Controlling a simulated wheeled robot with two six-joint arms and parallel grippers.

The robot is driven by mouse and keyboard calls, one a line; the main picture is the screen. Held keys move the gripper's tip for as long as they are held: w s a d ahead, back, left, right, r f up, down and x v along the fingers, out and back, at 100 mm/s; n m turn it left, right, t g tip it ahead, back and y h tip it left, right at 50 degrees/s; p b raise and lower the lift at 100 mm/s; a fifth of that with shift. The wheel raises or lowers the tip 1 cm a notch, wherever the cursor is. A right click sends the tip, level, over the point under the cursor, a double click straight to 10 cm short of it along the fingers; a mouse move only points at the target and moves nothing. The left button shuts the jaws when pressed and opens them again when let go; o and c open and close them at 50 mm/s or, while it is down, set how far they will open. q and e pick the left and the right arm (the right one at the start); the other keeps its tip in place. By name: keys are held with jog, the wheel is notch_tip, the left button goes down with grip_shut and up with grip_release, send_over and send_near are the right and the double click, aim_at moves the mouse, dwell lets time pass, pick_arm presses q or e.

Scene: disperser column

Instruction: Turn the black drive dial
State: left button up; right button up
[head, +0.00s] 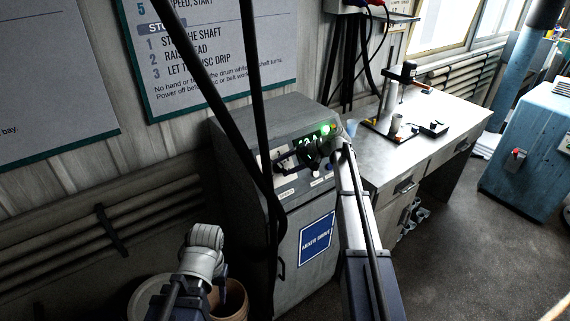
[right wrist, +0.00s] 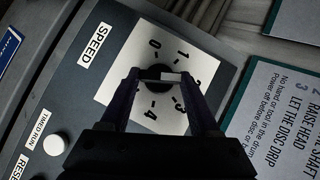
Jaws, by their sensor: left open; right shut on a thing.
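The black drive dial (right wrist: 158,71) sits on a white scale plate (right wrist: 125,65) marked SPEED, with numbers from 0 to 4 around it. A white pointer mark (right wrist: 171,76) on it points right, towards the side between 1 and 3. My right gripper (right wrist: 158,77) is shut on the dial, one finger on each side. In the head view my right gripper (head: 285,160) is at the front panel of the grey cabinet (head: 290,235) and largely covers the dial. My left gripper (head: 222,277) is open and empty at the lower left, beside a brown bucket.
The panel also has a lit green display (head: 309,138) and a white TIMED RUN button (right wrist: 54,145). A metal workbench (head: 410,150) with small items stands right of the cabinet. The brown bucket (head: 236,299) is left of it. Dark bars cross in front of the cabinet.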

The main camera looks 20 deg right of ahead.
dwell(0.5)
jog(key=o, duration=1.4)
jog(key=shift+c, duration=0.2)
jog(key=shift+s+d+r+p, duration=0.2)
jog(key=shift+d+r+p, duration=0.15)
jog(key=shift+r+p, duration=0.15)
jog(key=p+v, duration=0.4)
jog(key=v, duration=0.2)
jog(key=shift+s+d, duration=0.15)
jog(key=shift+d, duration=0.1)
